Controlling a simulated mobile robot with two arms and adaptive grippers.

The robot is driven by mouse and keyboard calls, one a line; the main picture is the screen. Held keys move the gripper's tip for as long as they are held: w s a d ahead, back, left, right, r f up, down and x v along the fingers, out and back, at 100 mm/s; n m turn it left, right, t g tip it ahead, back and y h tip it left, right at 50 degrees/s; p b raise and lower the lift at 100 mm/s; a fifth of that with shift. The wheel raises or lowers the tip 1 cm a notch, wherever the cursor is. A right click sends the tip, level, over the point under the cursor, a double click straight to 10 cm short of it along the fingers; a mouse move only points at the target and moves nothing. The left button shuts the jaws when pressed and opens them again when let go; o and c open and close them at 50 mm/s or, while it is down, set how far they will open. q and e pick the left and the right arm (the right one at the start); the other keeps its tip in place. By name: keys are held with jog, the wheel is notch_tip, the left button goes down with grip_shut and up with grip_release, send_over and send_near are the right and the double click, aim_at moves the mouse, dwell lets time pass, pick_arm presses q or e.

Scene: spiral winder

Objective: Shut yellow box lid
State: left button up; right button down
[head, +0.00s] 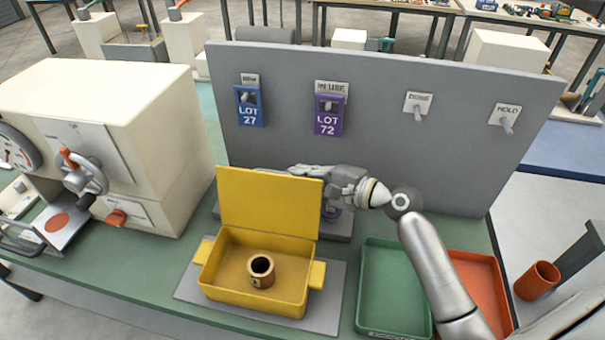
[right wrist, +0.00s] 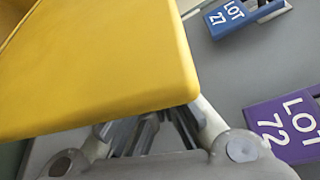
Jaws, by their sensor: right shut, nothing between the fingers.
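The yellow box (head: 255,290) stands on a grey plate on the green bench, with a brown ring-shaped part (head: 261,271) inside it. Its yellow lid (head: 268,205) is open and stands upright at the back edge. My right gripper (head: 300,170) is behind the lid near its upper right corner, with the fingers partly hidden by the lid. In the right wrist view the lid (right wrist: 100,70) fills the upper left, in front of the fingers (right wrist: 150,132). The gripper is shut and empty; I cannot tell whether it touches the lid. My left gripper is not in view.
A grey upright panel (head: 380,150) stands behind the box, with a blue LOT 27 tag (head: 249,108) and a purple LOT 72 tag (head: 329,115). Green (head: 393,328) and orange (head: 489,285) trays lie to the right. A cream machine (head: 120,130) stands left.

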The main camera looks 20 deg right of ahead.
aim_at(284, 180)
jog(key=s+a+r+n+b, duration=0.1)
jog(key=s+n+t, duration=0.1)
jog(key=shift+s+a+r+n+b, duration=0.3)
jog(key=shift+s+a+r+b, duration=0.05)
jog(key=shift+a+r, duration=0.05)
jog(key=shift+s+a+r+n+t+y+b, duration=0.15)
jog(key=shift+s+a+r+n+b, duration=0.15)
jog(key=shift+s+n+b, duration=0.2)
jog(key=shift+s+a+r+n+t+y+b, duration=0.25)
jog(key=shift+s+a+n+b, duration=0.15)
jog(key=shift+s+n, duration=0.1)
jog(key=shift+s+a+r+n+t+y+b, duration=0.1)
jog(key=shift+s+a+r+n+b, duration=0.2)
jog(key=shift+s+n+b, duration=0.2)
jog(key=shift+r, duration=0.1)
